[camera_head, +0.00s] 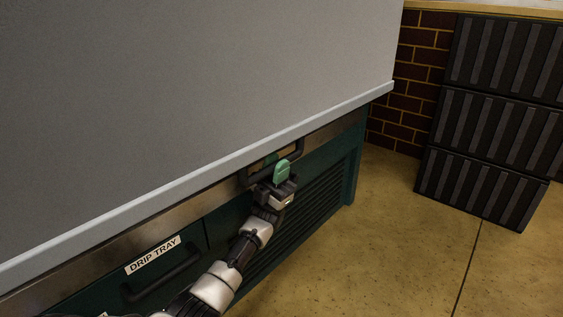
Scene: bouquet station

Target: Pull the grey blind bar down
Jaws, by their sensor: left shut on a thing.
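The grey blind (190,90) hangs across the upper left of the head view. Its lighter grey bar (150,198) runs along the bottom edge, just above the front rim of the green counter. A dark loop handle (301,147) hangs below the bar. My left gripper (280,178) is at this handle, shut on its lower part; a green finger shows and partly hides the grip. My right gripper is not in the view.
The green counter front carries a drawer labelled DRIP TRAY (153,255) and a slatted vent (310,212). Stacked dark ribbed crates (490,120) stand at the right by a brick wall (412,90). The yellowish floor (420,250) between is clear.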

